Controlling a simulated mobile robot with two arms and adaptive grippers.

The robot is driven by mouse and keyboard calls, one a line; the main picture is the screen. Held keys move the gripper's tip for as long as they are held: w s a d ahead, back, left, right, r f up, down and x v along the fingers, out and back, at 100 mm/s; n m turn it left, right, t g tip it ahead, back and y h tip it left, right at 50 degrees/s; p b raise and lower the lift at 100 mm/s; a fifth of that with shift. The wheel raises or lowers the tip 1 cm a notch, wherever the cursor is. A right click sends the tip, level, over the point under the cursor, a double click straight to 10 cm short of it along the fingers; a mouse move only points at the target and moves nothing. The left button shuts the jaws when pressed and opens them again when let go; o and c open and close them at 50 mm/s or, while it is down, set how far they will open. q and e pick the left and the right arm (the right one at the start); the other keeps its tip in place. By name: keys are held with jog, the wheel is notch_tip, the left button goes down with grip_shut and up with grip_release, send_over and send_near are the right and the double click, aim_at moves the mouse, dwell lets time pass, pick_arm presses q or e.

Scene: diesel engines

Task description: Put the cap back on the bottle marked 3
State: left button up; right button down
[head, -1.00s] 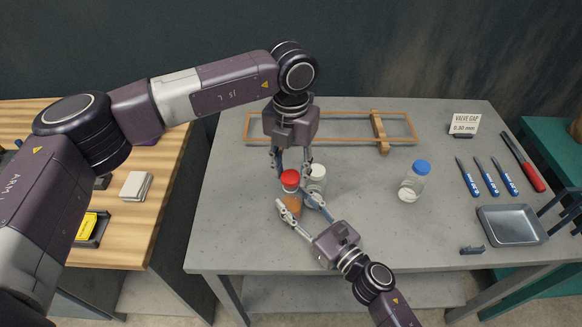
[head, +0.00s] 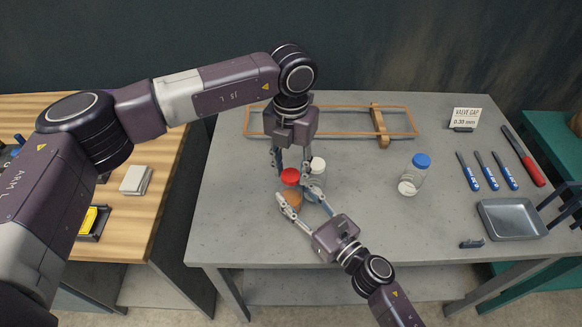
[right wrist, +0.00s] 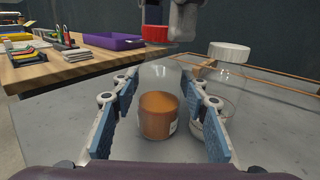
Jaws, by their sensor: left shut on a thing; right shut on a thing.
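The clear bottle (right wrist: 160,112) with orange-brown contents stands between my right gripper's fingers (right wrist: 165,118), which are shut on it; it also shows in the head view (head: 293,198). The red cap (right wrist: 156,35) is in my left gripper (head: 290,170), shut on it from above. In the right wrist view the cap is above the bottle's top and slightly left, apparently with a small gap. A white-capped bottle (right wrist: 229,52) stands close behind, to the right. A blue-capped bottle (head: 421,160) stands farther right. I cannot read any number on the bottles.
A wooden frame (head: 260,133) lies at the back of the grey table. On the right are a metal tray (head: 512,220), several blue-handled tools (head: 484,175) and a VALVE GAP sign (head: 465,118). The table's front left is clear.

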pick_arm(q)
jog(key=shift+f, duration=0.6)
